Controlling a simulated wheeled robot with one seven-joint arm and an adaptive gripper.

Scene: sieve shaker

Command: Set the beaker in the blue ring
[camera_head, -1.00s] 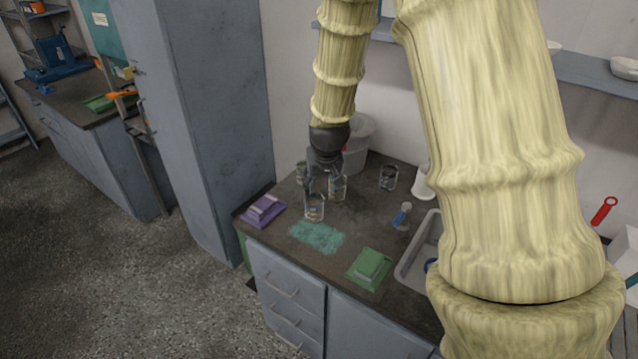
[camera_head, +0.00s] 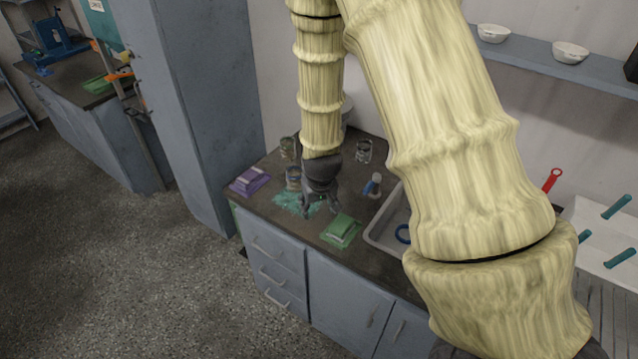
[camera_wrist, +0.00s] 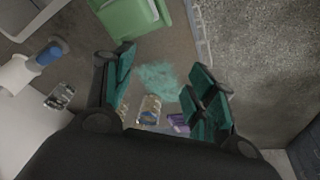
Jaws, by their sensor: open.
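Several glass beakers stand on the dark counter. One beaker with brownish contents (camera_head: 293,178) stands just behind a teal patch; it seems to be the one in the wrist view (camera_wrist: 150,109). Other beakers stand at the back left (camera_head: 288,148) and back right (camera_head: 364,151). Which one the task means I cannot tell. A blue ring (camera_head: 403,233) shows partly in the sink, right of my gripper. My gripper (camera_head: 318,209) is open and empty, pointing down over the teal patch's right side. In the wrist view its fingers (camera_wrist: 163,92) are spread apart.
The teal patch (camera_head: 290,203) lies on the counter (camera_head: 262,208). A purple block (camera_head: 249,181) is at left, a green block (camera_head: 341,231) in front. A blue-capped bottle (camera_head: 373,184) stands by the sink (camera_head: 380,236). A tall cabinet (camera_head: 195,110) stands left.

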